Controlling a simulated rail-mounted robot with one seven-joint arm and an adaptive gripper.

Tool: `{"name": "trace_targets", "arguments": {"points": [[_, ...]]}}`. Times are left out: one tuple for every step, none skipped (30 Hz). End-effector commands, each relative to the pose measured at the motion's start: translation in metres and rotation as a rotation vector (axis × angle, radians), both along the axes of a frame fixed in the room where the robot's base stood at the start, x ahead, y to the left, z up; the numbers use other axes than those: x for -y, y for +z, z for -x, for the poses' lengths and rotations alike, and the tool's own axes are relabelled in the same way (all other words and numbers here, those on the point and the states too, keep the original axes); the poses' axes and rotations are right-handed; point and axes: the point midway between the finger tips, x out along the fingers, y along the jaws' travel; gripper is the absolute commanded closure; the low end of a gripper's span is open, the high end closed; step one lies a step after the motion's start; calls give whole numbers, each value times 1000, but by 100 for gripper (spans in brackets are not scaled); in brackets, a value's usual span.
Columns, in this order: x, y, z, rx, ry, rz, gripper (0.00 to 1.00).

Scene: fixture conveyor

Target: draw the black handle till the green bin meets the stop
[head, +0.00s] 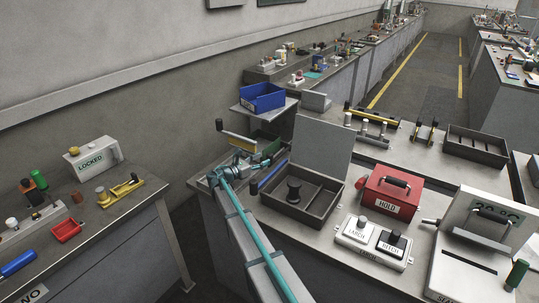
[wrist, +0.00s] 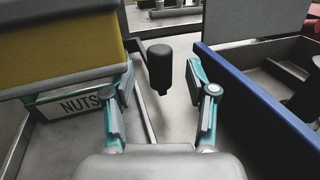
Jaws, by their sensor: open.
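The black handle (wrist: 159,65) stands upright on a dark bracket in the wrist view, ahead of my gripper (wrist: 160,92) and near the line between its fingers. My gripper is open, and nothing shows held in it. In the head view, my gripper (head: 245,160) is low beside a yellow panel. A bin front with a green edge and a NUTS label (wrist: 78,104) shows under the yellow panel (wrist: 60,48), left of my left finger. A green piece (head: 270,148) shows just past my gripper in the head view. I cannot make out a stop.
A blue-edged wall (wrist: 250,105) runs close along my right finger. A dark tray (head: 318,207) with a raised lid stands to the right, with a red HOLD box (head: 374,199) beyond it. A blue bin (head: 262,98) sits on a shelf behind.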

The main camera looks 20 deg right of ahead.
Motion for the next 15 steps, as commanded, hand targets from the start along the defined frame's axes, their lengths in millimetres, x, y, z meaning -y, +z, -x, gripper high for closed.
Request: {"name": "trace_targets", "arguments": {"points": [[10,3,-4,-1,-1,0,43],[14,2,-5,-1,0,0,43],[20,2,-6,-2,-1,0,43],[25,2,-7,-2,-1,0,43],[29,2,-8,-2,-1,0,43],[33,2,-9,-2,0,0,43],[36,1,-10,-2,1,0,43],[38,1,-11,-2,1,0,43],[41,1,-11,-1,1,0,43],[43,1,-12,-1,1,0,43],[45,0,-12,-1,0,0,43],[47,0,-12,-1,0,0,43],[48,0,-12,-1,0,0,43],[48,0,-12,-1,0,0,43],[49,0,-13,-1,1,0,43]]}}
